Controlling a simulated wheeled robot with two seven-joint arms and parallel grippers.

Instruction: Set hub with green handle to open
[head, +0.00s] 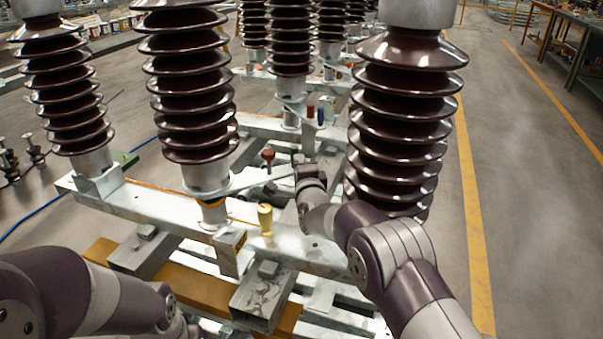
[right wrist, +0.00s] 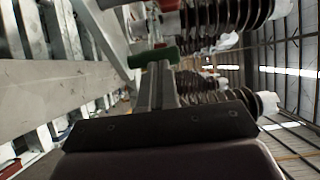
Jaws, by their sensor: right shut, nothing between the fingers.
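The green handle (right wrist: 152,57) shows in the right wrist view as a short green cylinder lying across the picture, just beyond my fingertips. Whether the fingers touch it I cannot tell. In the head view I cannot make it out; my right arm and the insulator in front may hide it. My right gripper (head: 299,160) is shut and empty, reaching in among the frames left of the big right insulator. Its fingers also show in the right wrist view (right wrist: 157,80). My left arm is at the lower left; its gripper does not show.
A red handle (head: 268,155) and a yellow handle (head: 265,216) stand on the frames left of my right arm. Another red handle (head: 310,111) and a blue one (head: 321,116) are farther back. Tall brown insulators (head: 405,110) crowd both sides. Floor at right (head: 520,200) is clear.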

